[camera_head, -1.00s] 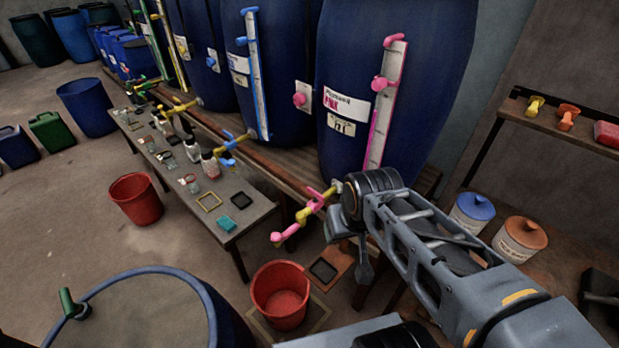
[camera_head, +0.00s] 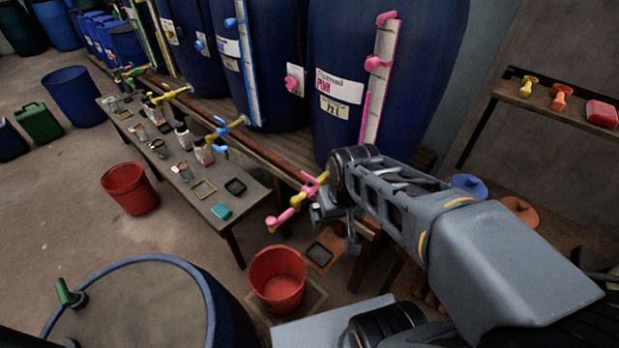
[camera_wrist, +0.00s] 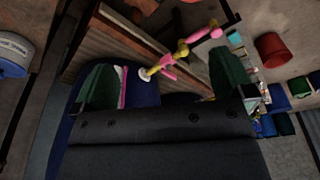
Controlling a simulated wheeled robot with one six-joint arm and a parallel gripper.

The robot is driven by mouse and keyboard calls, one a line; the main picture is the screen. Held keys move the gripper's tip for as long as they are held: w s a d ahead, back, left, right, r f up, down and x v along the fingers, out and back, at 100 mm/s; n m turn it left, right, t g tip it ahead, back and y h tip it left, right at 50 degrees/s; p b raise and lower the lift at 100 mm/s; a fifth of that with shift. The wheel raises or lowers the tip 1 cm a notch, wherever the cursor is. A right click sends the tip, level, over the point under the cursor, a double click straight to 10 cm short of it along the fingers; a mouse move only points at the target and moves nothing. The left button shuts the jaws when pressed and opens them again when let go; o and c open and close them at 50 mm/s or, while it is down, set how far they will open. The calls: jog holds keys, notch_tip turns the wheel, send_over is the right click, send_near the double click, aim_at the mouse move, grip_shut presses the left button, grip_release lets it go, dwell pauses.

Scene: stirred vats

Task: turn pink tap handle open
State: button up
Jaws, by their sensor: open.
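The pink tap (camera_head: 297,199) sticks out low from the front of the blue vat labelled pink (camera_head: 337,85). It has a yellow body, a pink handle (camera_head: 311,186) and a pink spout. In the wrist view the tap (camera_wrist: 180,53) lies beyond the jaws, with its pink handle (camera_wrist: 168,70) between the two green fingers in the picture. My gripper (camera_wrist: 167,85) is open and empty. In the head view my gripper (camera_head: 330,215) is just right of the tap, partly hidden by my arm. I cannot tell whether it touches the tap.
A red bucket (camera_head: 277,280) stands on the floor below the tap. A low bench (camera_head: 219,216) with cups and trays runs along the left. A blue drum (camera_head: 135,310) stands at the front left. A shelf (camera_head: 560,110) is at the right.

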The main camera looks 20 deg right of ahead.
jog(key=w+f+m+g+b, duration=0.15)
jog(key=w+f, duration=0.25)
jog(key=w, duration=0.8)
jog(key=m, duration=1)
send_near(309, 176)
jog(key=shift+g, duration=0.35)
jog(key=f, duration=1)
jog(key=shift+w+d+f, duration=0.1)
jog(key=shift+w+f, duration=0.05)
jog(key=shift+w, duration=0.15)
jog(key=c, duration=0.6)
jog(key=shift+c, duration=0.2)
